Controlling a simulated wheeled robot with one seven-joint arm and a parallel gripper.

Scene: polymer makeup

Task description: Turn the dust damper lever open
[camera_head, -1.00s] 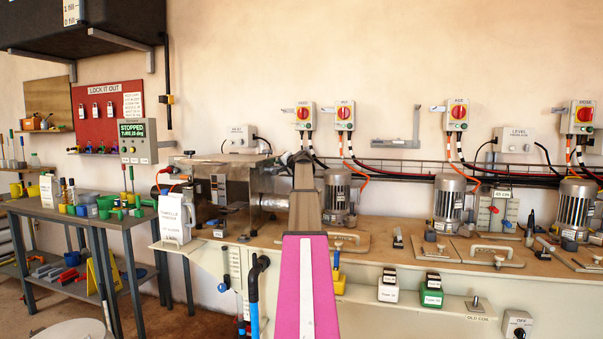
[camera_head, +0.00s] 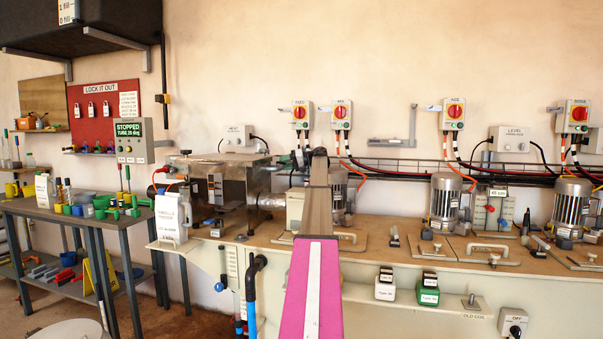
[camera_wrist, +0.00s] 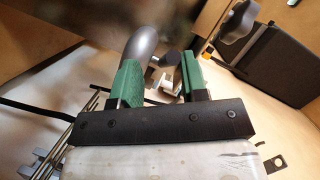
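I cannot make out for sure which part is the dust damper lever. In the wrist view my gripper (camera_wrist: 160,72) has two green fingers set apart, with a gap between them. A smooth grey curved pipe (camera_wrist: 142,42) shows beyond the left finger. A small pale piece (camera_wrist: 172,82) shows in the gap, and I cannot tell whether it touches a finger. A dark knob-like part (camera_wrist: 239,22) and a small orange piece (camera_wrist: 207,46) lie to the right of the fingers. In the head view my arm hides the fingers.
A metal-cased machine (camera_head: 212,190) stands on the bench left of my arm. Several motors (camera_head: 445,202) stand on the bench to the right, below red switches (camera_head: 453,110). A grey side table (camera_head: 90,222) with cups stands at the left. The wall above the bench is mostly clear.

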